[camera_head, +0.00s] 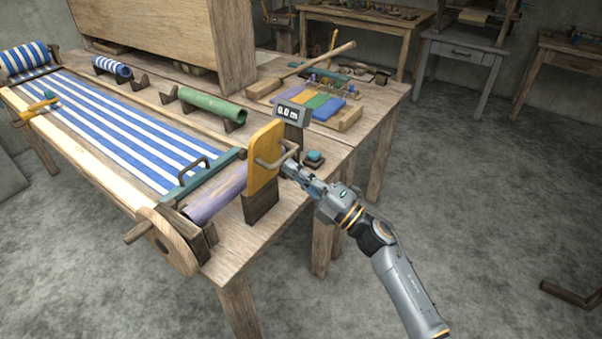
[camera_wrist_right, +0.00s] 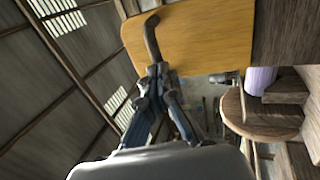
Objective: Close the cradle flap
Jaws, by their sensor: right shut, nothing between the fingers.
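My right gripper (camera_head: 291,170) is shut and empty, close to the handle on the flap's right side. In the right wrist view the flap (camera_wrist_right: 205,38) fills the top, and the shut fingers (camera_wrist_right: 158,72) are at the handle's lower end. I cannot tell whether they touch it. My left gripper is not in view.
A small display (camera_head: 289,113) reading about 0.0 m and a teal button (camera_head: 314,157) stand behind the flap. A round wooden wheel with a peg (camera_head: 168,243) is at the loom's near corner. A green roll (camera_head: 212,105) lies on the table.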

